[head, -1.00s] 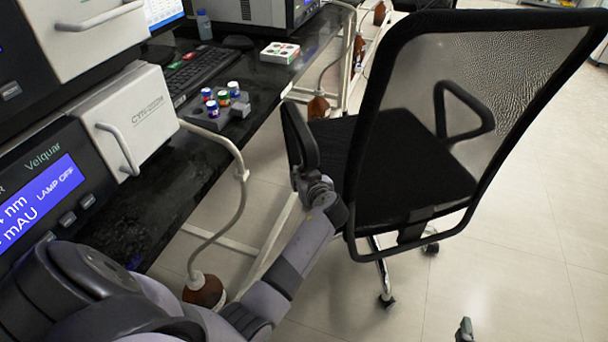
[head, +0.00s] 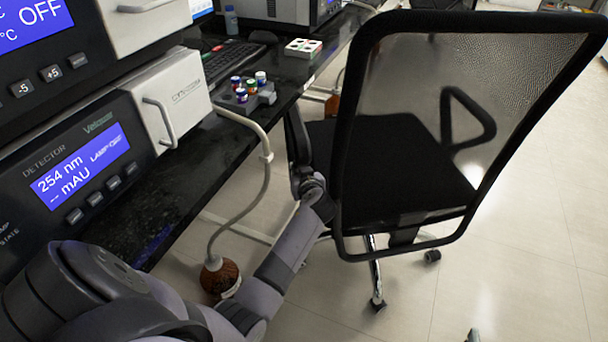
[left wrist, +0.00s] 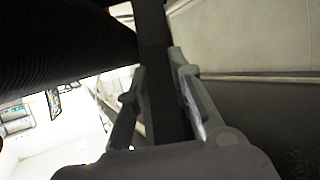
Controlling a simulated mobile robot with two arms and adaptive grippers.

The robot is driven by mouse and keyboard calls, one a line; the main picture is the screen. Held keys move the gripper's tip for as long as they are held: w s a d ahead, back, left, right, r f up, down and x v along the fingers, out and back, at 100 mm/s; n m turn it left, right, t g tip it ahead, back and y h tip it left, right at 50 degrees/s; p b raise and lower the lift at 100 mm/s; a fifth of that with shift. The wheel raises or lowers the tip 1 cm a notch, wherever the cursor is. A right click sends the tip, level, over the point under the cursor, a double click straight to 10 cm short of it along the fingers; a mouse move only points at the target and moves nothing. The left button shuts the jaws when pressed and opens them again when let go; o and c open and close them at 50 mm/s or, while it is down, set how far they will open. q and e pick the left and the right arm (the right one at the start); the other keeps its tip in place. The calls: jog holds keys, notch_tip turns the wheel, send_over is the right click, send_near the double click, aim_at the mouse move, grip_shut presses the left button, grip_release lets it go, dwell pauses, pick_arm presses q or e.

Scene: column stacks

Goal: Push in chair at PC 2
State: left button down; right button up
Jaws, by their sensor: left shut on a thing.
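The black office chair (head: 395,165) has a mesh back and stands at the right of the dark bench (head: 185,170), its back towards me. Its left armrest (head: 293,135) appears right beside the bench edge in the head view. My left gripper (head: 308,183) is at the support of that armrest. In the left wrist view, the gripper (left wrist: 158,80) is shut with its fingers on both sides of a dark bar (left wrist: 154,35), the armrest support. A small grey tip at the bottom edge of the head view may be my right gripper (head: 472,336); its jaws are hidden.
A detector unit (head: 80,170) stands on the bench at the left. A vial rack (head: 245,95), a keyboard (head: 230,60) and a white tray (head: 303,48) lie behind it. A brown bottle (head: 220,278) with a tube stands on the floor below. Floor at the right is clear.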

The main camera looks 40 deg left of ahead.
pick_arm(q)
jog(key=shift+s+d+f+g, duration=0.3)
jog(key=shift+s+f, duration=0.1)
jog(key=shift+f, duration=0.2)
jog(key=c, duration=1.9)
grip_release()
jog(key=o, duration=0.3)
jog(key=shift+s+d+r, duration=0.15)
jog(key=shift+s+r, duration=0.1)
jog(key=shift+r, duration=0.3)
jog(key=shift+o, duration=1.3)
jog(key=shift+w+f, duration=0.1)
jog(key=v, duration=0.8)
